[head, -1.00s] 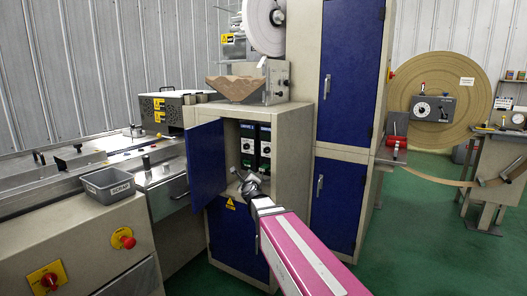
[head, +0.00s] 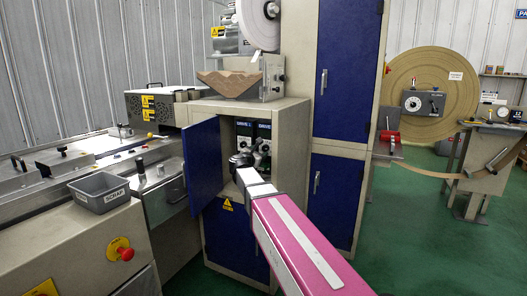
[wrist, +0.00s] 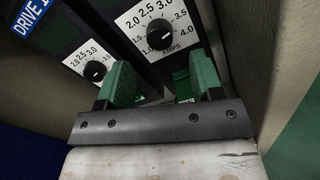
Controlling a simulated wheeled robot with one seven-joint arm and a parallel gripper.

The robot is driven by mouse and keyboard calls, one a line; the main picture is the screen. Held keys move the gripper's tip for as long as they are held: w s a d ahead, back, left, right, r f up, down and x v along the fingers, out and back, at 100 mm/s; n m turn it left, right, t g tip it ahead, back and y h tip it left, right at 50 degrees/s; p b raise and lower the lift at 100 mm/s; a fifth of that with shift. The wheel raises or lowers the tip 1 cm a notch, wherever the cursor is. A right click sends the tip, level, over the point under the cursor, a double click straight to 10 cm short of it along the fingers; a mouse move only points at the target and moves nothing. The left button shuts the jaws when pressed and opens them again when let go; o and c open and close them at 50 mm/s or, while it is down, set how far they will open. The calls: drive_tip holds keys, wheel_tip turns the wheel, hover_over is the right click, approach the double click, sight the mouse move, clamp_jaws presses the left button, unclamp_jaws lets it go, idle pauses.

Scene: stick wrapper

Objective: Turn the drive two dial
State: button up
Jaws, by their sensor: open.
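Two drive units sit side by side inside the open cabinet. In the wrist view, the right drive's black dial (wrist: 160,33) sits on a white scale marked in amps. The left drive's dial (wrist: 95,71) has a similar scale, and its blue label (wrist: 30,15) reads "DRIVE" with the number cut off. My gripper (wrist: 161,76) is open, its two green fingers apart and empty. The right dial lies ahead of the gap between the fingertips; I see no contact.
The blue cabinet door (head: 204,166) stands open left of my arm. The cabinet's side wall (wrist: 265,50) is close on the right in the wrist view. A grey scrap bin (head: 99,191) sits on the bench at left.

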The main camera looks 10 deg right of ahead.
sight(264, 149)
drive_tip(key=shift+x, duration=2.75)
drive_tip(key=c, duration=0.9)
